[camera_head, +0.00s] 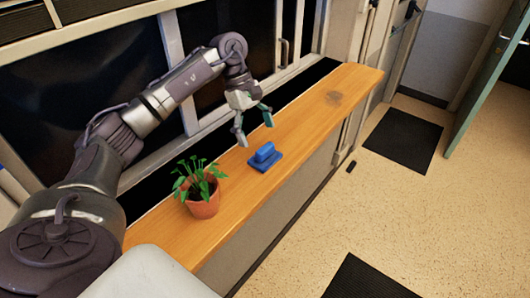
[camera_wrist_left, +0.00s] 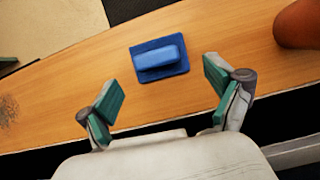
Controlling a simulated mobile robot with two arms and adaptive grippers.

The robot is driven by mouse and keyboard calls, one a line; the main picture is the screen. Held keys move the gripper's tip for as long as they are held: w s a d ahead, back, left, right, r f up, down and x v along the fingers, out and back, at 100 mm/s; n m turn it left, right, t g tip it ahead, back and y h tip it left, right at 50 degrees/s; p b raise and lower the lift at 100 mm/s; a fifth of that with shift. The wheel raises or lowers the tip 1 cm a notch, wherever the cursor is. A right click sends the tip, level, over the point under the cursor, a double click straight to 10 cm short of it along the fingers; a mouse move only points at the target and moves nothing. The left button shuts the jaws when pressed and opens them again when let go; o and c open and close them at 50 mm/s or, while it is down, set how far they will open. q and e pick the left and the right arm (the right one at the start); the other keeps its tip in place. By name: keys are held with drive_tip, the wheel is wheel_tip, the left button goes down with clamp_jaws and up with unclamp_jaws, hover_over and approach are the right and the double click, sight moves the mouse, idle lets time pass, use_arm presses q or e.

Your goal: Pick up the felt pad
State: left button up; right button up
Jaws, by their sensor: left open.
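The blue felt pad (camera_head: 264,155) lies flat on the wooden counter (camera_head: 310,112). It is a dark blue square base with a lighter blue raised block on top; I cannot tell whether they are one piece. It also shows in the left wrist view (camera_wrist_left: 158,56), ahead of the fingertips and roughly centred between them. My left gripper (camera_head: 255,131) is open and empty, above the counter and just behind the pad in the head view, apart from it. Its green-padded fingers show in the left wrist view (camera_wrist_left: 160,84). My right gripper is not in view.
A green plant in a terracotta pot (camera_head: 203,204) stands on the counter left of the pad. Windows with pale frames (camera_head: 172,40) run behind the counter. The counter right of the pad is clear, apart from a dark smudge (camera_head: 334,97).

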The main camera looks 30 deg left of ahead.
sight(264, 147)
use_arm(q)
drive_tip(key=shift+d+f, duration=0.15)
drive_tip(key=shift+f, duration=0.15)
drive_tip(key=p+x, duration=0.1)
drive_tip(key=x, duration=0.1)
drive_tip(key=p+x, duration=0.1)
drive_tip(key=x, duration=0.1)
drive_tip(key=shift+d+p, duration=0.35)
drive_tip(key=shift+p, duration=0.05)
drive_tip(key=shift+f, duration=0.25)
drive_tip(key=shift+w, duration=0.1)
drive_tip(key=shift+c, duration=0.9)
drive_tip(key=c, duration=1.1)
